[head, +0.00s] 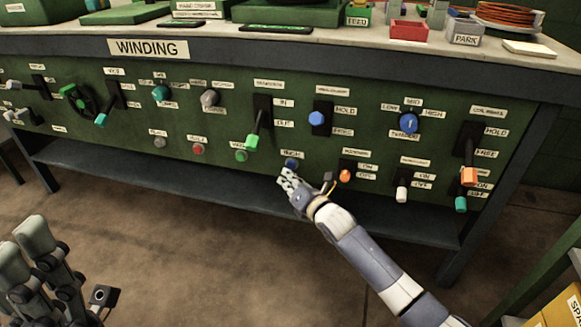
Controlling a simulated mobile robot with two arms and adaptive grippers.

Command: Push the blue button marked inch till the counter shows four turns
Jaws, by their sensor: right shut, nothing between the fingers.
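The blue button (291,163) sits low on the green panel, just under a small label that reads INCH (292,154). My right gripper (287,179) is shut and empty, with its tip just below the button in the head view. Whether it touches the button I cannot tell. My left gripper (32,262) is at the lower left, far from the panel, with its fingers apart and nothing seen between them. I cannot make out a counter or its number.
Close by are a green button (241,155), a green-handled lever (252,140), an orange switch (345,176) and a white switch (402,193). A red button (199,149) is farther left. The bench top (350,42) above holds boxes and trays. The floor in front is clear.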

